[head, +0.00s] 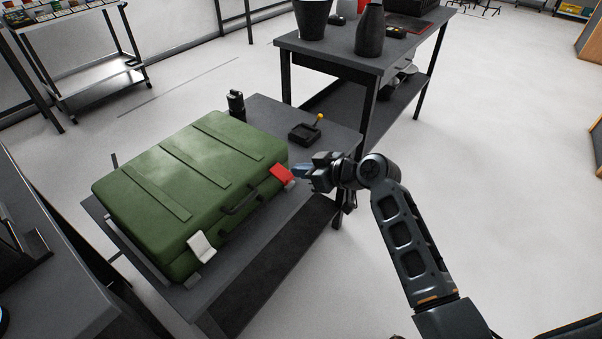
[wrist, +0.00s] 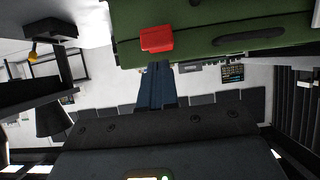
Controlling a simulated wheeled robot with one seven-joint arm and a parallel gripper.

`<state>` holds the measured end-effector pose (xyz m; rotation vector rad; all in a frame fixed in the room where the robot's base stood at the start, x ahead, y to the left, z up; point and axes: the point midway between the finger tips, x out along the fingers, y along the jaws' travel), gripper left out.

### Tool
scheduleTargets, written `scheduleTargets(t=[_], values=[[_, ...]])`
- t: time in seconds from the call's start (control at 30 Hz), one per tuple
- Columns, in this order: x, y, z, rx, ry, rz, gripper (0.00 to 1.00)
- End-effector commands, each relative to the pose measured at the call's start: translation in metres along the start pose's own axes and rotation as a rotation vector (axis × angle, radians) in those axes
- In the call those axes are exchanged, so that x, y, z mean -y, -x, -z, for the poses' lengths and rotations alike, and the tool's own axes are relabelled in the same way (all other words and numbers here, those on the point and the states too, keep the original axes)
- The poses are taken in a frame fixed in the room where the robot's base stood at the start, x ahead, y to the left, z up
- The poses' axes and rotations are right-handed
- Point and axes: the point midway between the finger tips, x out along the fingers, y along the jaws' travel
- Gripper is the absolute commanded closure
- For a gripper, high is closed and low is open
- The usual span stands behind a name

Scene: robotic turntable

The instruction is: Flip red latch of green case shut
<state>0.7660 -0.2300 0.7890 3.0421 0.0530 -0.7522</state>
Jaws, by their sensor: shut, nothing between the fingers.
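The green case (head: 188,170) lies closed on a dark grey table, with a dark handle (head: 240,203) on its front side. The red latch (head: 282,174) is on the front side near its right end and sticks outward; a white latch (head: 201,246) is near the left end. In the wrist view the red latch (wrist: 157,39) sits on the green case (wrist: 215,30) just beyond the shut fingertips (wrist: 156,68). I cannot tell whether they touch it.
A second table (head: 345,58) with a dark vase (head: 369,30) stands further back. The floor at right is clear.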

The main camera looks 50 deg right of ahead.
Motion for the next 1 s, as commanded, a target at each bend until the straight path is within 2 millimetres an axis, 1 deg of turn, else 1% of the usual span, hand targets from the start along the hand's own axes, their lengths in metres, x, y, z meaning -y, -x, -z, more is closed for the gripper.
scheduleTargets(t=[0.1, 0.23, 0.63, 0.87, 1.0], values=[[0.0, -0.008, -0.007, -0.001, 0.0, 0.001, 1.0], [0.0, -0.012, -0.011, -0.001, 0.001, 0.0, 1.0], [0.0, -0.013, -0.012, -0.003, 0.001, 0.0, 1.0], [0.004, -0.021, -0.015, -0.031, 0.001, 0.001, 1.0], [0.006, -0.023, -0.012, -0.048, 0.001, 0.0, 1.0]])
